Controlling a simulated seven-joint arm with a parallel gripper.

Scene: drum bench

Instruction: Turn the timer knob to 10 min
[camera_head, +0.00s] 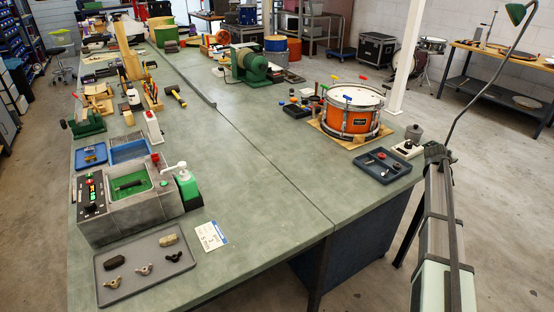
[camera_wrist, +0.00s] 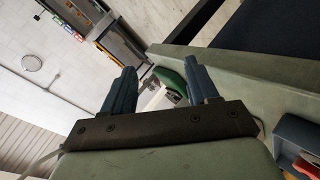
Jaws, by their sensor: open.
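A grey tank unit (camera_head: 130,205) with a green-lined basin stands at the left front of the bench in the head view. Its dark control panel (camera_head: 92,192) is on its left side, with small red, green and white marks. The fingers are not visible in the head view.
A grey tray (camera_head: 150,285) with small parts lies in front of the tank. A white-and-green bottle (camera_head: 187,186) and a printed card (camera_head: 211,236) are beside it. An orange drum (camera_head: 352,112) and a dark tray (camera_head: 382,167) stand at right. The middle bench is clear.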

